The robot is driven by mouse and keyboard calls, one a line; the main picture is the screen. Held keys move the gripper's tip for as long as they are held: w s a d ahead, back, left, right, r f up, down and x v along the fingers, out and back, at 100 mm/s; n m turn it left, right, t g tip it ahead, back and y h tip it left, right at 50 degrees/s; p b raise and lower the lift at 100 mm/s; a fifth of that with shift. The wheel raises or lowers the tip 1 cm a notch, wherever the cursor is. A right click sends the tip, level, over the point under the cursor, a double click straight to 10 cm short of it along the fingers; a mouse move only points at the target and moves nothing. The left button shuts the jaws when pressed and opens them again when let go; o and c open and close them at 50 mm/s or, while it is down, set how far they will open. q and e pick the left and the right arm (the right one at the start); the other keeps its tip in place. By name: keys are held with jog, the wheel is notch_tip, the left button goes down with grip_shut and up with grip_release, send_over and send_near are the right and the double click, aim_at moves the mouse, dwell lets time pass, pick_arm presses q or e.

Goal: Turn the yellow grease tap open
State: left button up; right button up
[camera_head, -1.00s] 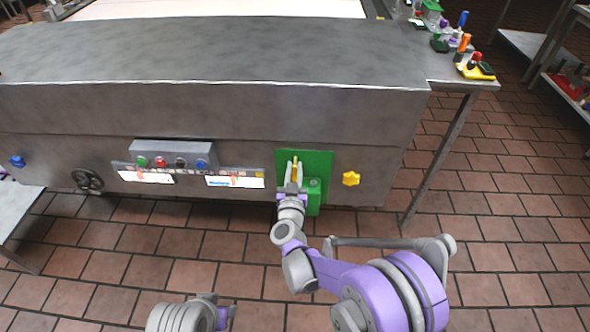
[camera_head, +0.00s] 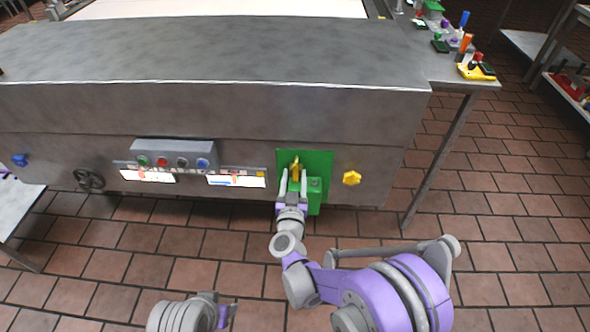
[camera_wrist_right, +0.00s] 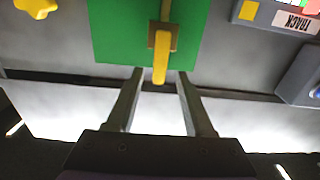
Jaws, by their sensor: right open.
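The yellow tap lever (camera_head: 295,165) sits on a green plate (camera_head: 322,160) on the front of the grey machine. In the right wrist view the lever (camera_wrist_right: 160,64) crosses a brown square hub on the green plate (camera_wrist_right: 115,35). My right gripper (camera_head: 294,173) is open in front of the plate. In the right wrist view its fingertips (camera_wrist_right: 160,73) stand on either side of the lever's free end, with gaps showing between fingers and lever. My left gripper is not in view.
A yellow star knob (camera_head: 351,178) is right of the green plate. A button box (camera_head: 172,153) and two small screens are to the left, with a black handwheel (camera_head: 89,180) beyond. A side table (camera_head: 462,84) with small items stands at the right.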

jog(key=s, duration=0.7)
jog(key=shift+s, duration=0.3)
